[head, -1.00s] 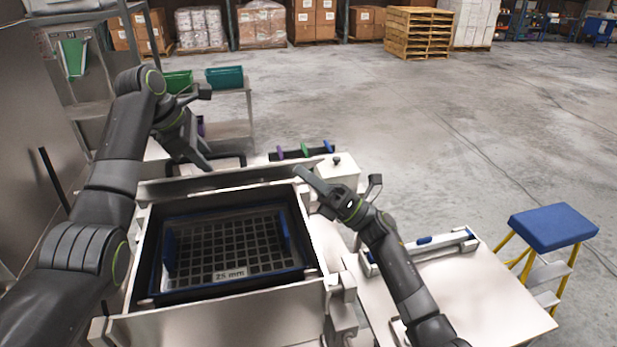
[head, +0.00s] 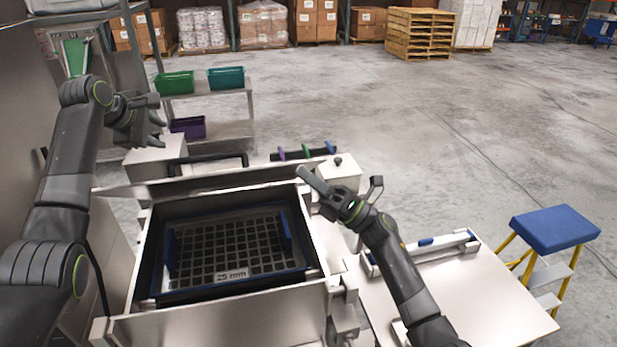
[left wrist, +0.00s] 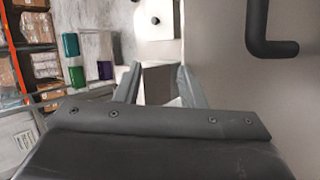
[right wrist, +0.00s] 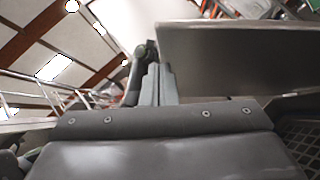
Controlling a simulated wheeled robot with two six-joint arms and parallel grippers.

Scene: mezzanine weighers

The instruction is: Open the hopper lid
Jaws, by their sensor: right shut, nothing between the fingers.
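The hopper (head: 312,245) stands open below me, with a black grid (head: 230,245) marked 25 mm inside. Its grey lid (head: 240,178) stands raised along the back rim, seen nearly edge-on. The lid's face fills the upper right of the right wrist view (right wrist: 240,60). Its black handle (head: 200,160) juts from the far face and shows in the left wrist view (left wrist: 270,45). My left gripper (head: 160,135) is open and empty, beyond the lid's left end, apart from the handle. My right gripper (head: 303,172) is shut and empty by the lid's right end; contact is unclear.
A white box with a black knob (head: 338,170) stands at the hopper's back right. A shelf holds green (head: 174,84), teal (head: 226,78) and purple (head: 188,127) bins. A steel table (head: 470,290) and a blue-topped step stool (head: 553,228) stand right.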

